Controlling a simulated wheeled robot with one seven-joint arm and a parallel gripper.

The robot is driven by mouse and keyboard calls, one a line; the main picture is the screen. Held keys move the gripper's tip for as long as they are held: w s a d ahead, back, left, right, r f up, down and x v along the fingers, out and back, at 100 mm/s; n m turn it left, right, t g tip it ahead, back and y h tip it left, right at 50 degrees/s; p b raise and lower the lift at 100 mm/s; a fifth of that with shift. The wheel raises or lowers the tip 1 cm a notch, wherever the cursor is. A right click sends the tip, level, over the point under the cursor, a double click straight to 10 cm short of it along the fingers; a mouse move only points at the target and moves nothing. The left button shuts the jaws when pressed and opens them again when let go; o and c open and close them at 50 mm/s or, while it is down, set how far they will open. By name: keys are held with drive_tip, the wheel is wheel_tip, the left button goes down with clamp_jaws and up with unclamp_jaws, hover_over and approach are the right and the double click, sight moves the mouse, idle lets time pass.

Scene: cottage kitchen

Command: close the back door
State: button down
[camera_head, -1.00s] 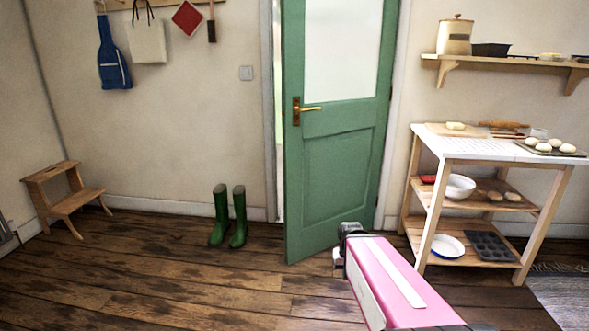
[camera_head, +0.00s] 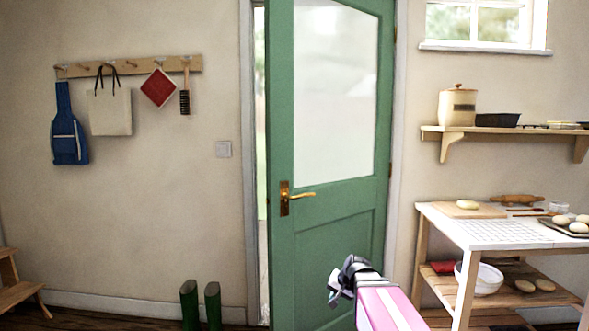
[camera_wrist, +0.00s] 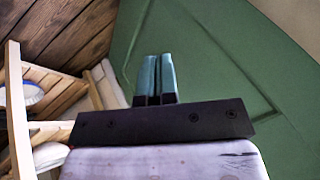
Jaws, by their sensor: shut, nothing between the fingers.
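The green back door (camera_head: 340,225) with a frosted glass pane stands ajar, swung into the room. A gap with daylight shows along its left edge, beside the frame. Its brass lever handle (camera_head: 297,196) is on the left side. The hinged edge is on the right, near the work table. My gripper (camera_head: 338,285) is in front of the lower door panel, right of and below the handle. In the wrist view my gripper's fingers (camera_wrist: 157,78) are together and empty, with the green door (camera_wrist: 215,60) ahead of them. Whether they touch the door, I cannot tell.
A wooden work table (camera_head: 425,240) with dough and bowls stands right of the door, below a shelf (camera_head: 500,130). Green boots (camera_head: 201,305) stand left of the door. A step stool (camera_head: 12,285) is at the far left. A peg rail (camera_head: 130,67) hangs on the wall.

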drive_tip(key=w+a+r+m+t+y, duration=0.25)
drive_tip(key=w+r, duration=0.25)
drive_tip(key=r, duration=0.6)
drive_tip(key=w+a+r+m+t+y, duration=0.1)
drive_tip(key=w+a+r+t, duration=0.25)
drive_tip(key=r, duration=0.75)
drive_tip(key=m+t+y, duration=0.3)
drive_tip(key=m, duration=0.1)
approach(290, 166)
drive_tip(key=x, duration=0.7)
drive_tip(key=shift+w+a, duration=0.15)
drive_tip(key=shift+w, duration=0.1)
